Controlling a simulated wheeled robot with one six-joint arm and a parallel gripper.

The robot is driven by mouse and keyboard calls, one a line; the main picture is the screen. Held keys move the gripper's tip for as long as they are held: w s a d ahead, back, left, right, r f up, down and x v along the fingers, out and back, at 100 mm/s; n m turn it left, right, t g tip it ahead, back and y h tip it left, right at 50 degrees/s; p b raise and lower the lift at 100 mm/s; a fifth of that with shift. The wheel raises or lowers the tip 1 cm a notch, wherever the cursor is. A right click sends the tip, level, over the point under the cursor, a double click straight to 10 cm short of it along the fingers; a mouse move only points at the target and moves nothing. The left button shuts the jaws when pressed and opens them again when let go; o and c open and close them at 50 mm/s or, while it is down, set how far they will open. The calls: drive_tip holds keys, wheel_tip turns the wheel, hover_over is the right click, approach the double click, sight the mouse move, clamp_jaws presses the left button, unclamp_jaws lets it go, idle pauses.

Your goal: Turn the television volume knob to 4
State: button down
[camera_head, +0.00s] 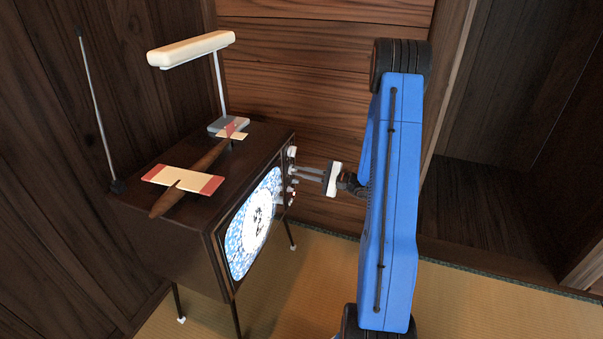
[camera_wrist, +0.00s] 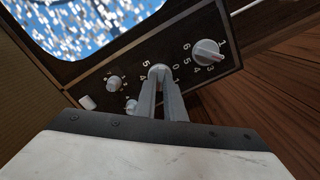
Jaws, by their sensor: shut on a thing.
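The television (camera_head: 262,222) is a dark wooden cabinet on thin legs, with its screen lit. Its control panel (camera_wrist: 200,83) shows in the wrist view. My gripper (camera_head: 298,171) reaches the panel from the right, and in the wrist view its fingers (camera_wrist: 160,82) are shut on a round grey knob (camera_wrist: 158,70). Digits 5, 0 and 1 show around this knob; the fingers hide the rest and its pointer. A larger knob (camera_wrist: 207,52) with a red mark sits up and right, ringed by digits. I cannot read any label naming the volume knob.
Small knobs (camera_wrist: 114,84) and a pale button (camera_wrist: 87,102) sit left of the fingers. A model plane (camera_head: 190,180), a lamp (camera_head: 190,48) and an antenna (camera_head: 97,110) stand on the cabinet. Wooden walls are close behind; tatami floor (camera_head: 300,285) is clear in front.

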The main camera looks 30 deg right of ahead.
drive_tip(key=m, duration=1.4)
drive_tip(key=shift+f, duration=0.1)
drive_tip(key=shift+m, duration=0.3)
drive_tip(key=c, duration=1.8)
unclamp_jaws()
drive_tip(key=shift+c, duration=0.2)
drive_tip(key=v, duration=1.7)
drive_tip(key=shift+s+d, duration=0.2)
